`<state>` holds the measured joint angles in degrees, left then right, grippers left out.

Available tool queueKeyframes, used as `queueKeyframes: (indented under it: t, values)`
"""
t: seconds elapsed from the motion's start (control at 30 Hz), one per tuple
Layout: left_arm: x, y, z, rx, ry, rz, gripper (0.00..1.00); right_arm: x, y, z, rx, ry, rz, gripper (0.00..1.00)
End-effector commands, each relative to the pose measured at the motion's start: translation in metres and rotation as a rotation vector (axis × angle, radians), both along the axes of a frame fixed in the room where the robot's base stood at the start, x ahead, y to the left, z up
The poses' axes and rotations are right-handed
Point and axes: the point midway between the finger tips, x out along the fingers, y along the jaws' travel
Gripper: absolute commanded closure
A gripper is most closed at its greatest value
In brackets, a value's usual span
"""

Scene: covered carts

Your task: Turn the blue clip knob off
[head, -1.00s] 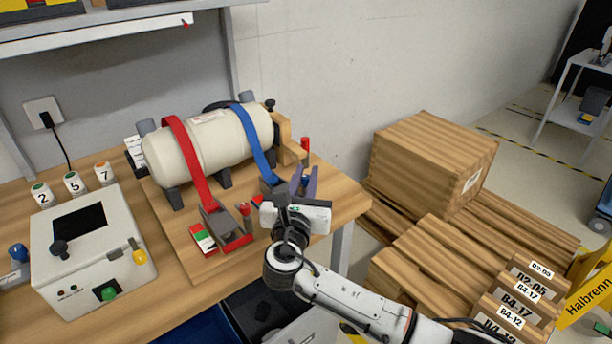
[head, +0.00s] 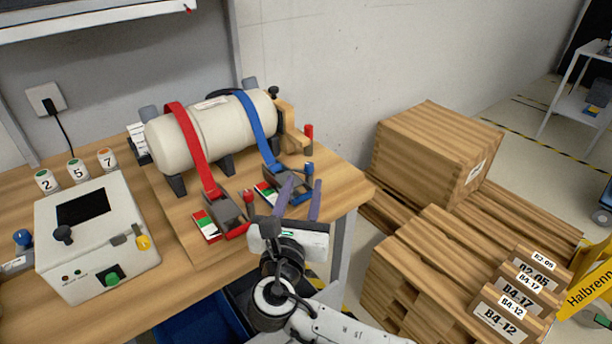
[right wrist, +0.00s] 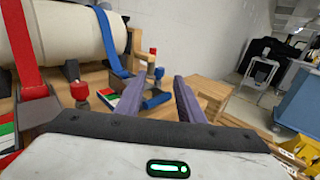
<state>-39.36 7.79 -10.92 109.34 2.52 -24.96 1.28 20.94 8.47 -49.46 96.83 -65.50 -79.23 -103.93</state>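The blue clip (head: 284,183) sits at the lower end of a blue strap (head: 258,128) around a cream tank (head: 220,132). Its blue knob (head: 309,167) stands up on a short stem at the clip's right side. A green, white and red strip (head: 265,193) lies beside the clip. The right gripper (head: 303,182) is open, its purple fingers apart and empty, on the near side of the blue clip. In the right wrist view, the blue knob (right wrist: 159,73) shows just beyond the fingers (right wrist: 164,88); contact cannot be told. My left gripper is out of view.
A red clip (head: 228,210) with a red knob (head: 248,196) stands close to the left. A red-topped post (head: 308,133) rises behind the blue knob. A white control box (head: 95,235) is at left; wooden crates (head: 437,155) are at right beyond the bench edge.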

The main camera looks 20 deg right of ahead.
Motion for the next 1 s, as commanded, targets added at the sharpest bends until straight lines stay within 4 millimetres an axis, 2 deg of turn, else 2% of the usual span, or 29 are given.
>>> queueKeyframes:
  t: [0.1,0.23,0.47,0.6,0.67,0.83,1.0]
  values:
    - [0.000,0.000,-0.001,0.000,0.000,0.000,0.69,-0.010,0.005,0.000,0.000,0.000,0.001,0.65]
    - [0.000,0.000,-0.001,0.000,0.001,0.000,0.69,-0.013,0.007,0.000,0.000,0.000,0.000,0.65]
    - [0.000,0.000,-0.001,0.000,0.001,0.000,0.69,-0.012,0.006,0.000,0.000,-0.001,0.000,0.65]
    - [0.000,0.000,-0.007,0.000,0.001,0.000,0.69,-0.004,0.001,0.004,0.019,-0.050,0.026,0.65]
    - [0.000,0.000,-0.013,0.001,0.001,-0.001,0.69,0.005,-0.004,0.011,0.038,-0.108,0.062,0.65]
    - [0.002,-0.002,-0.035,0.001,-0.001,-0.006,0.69,0.031,-0.023,0.048,0.094,-0.344,0.256,0.65]
    - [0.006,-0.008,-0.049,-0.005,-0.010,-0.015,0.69,0.037,-0.037,0.078,0.084,-0.491,0.514,0.65]
